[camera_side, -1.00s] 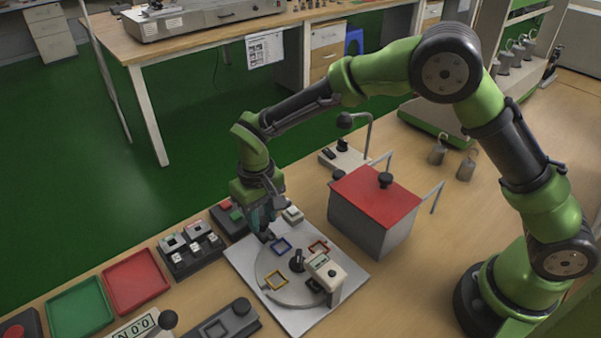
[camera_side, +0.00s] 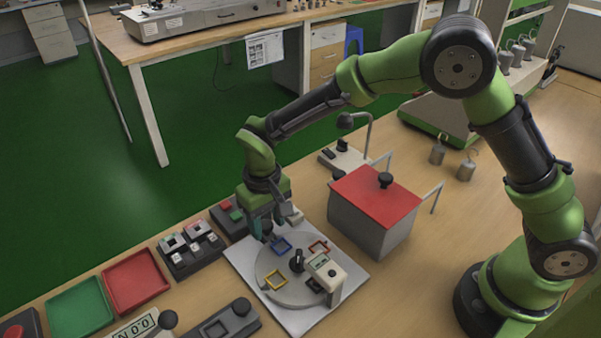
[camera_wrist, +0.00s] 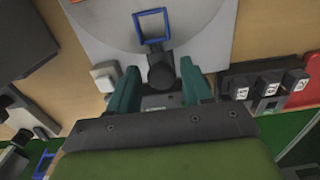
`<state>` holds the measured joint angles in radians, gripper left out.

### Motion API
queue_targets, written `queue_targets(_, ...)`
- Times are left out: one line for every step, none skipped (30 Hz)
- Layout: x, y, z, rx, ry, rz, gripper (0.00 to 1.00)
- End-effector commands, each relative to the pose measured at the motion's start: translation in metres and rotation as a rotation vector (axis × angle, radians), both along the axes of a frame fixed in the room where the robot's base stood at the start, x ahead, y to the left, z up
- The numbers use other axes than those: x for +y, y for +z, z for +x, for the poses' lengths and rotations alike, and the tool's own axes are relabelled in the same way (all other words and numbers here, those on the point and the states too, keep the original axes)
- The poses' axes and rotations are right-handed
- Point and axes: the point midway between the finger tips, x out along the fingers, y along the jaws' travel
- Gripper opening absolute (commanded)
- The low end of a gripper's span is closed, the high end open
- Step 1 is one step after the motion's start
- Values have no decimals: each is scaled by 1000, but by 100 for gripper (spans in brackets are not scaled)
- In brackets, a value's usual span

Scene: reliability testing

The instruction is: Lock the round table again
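The round table, a grey disc (camera_side: 264,264), lies on a white base plate (camera_side: 301,322) with coloured square frames on it. A blue frame (camera_side: 281,246) is nearest my gripper; it also shows at the top of the wrist view (camera_wrist: 152,27). A black knob or lever (camera_wrist: 160,72) is at the disc's edge below the blue frame. My gripper (camera_wrist: 159,70) is open, pointing down, with one teal finger on each side of this black part. Gaps show between it and both fingers. In the side view the gripper (camera_side: 270,230) partly hides it.
A grey box with a red lid (camera_side: 375,197) stands right of the plate. A switch box (camera_side: 190,248), a red tray (camera_side: 137,280) and a green tray (camera_side: 80,307) are to the left. A small display post (camera_side: 326,271) stands over the disc's right side.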

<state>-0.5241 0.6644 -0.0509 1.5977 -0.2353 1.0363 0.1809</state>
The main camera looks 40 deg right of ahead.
Motion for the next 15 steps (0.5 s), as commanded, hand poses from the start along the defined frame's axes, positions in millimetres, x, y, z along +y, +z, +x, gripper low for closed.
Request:
queue_targets(0, 0, 1, -2, 1, 0, 49)
queue_targets(0, 0, 1, -2, 1, 1, 49)
queue_targets(0, 0, 1, -3, 1, 1, 49)
queue_targets(0, 0, 1, -3, 1, 1, 49)
queue_targets(0, 0, 1, -3, 1, 1, 49)
queue_targets(0, 0, 1, -4, 1, 1, 49)
queue_targets(0, 1, 1, -4, 1, 1, 49)
queue_targets(0, 2, 1, -5, 1, 1, 49)
queue_targets(0, 4, 2, -5, 1, 2, 49)
queue_targets(0, 6, 2, -6, 1, 2, 49)
queue_targets(0, 9, 2, -6, 1, 2, 49)
queue_targets(1, 13, 2, -8, 2, 2, 49)
queue_targets(1, 16, 2, -8, 2, 2, 49)
queue_targets(1, 19, 2, -8, 1, 2, 49)
queue_targets(1, 23, 2, -8, 1, 2, 49)
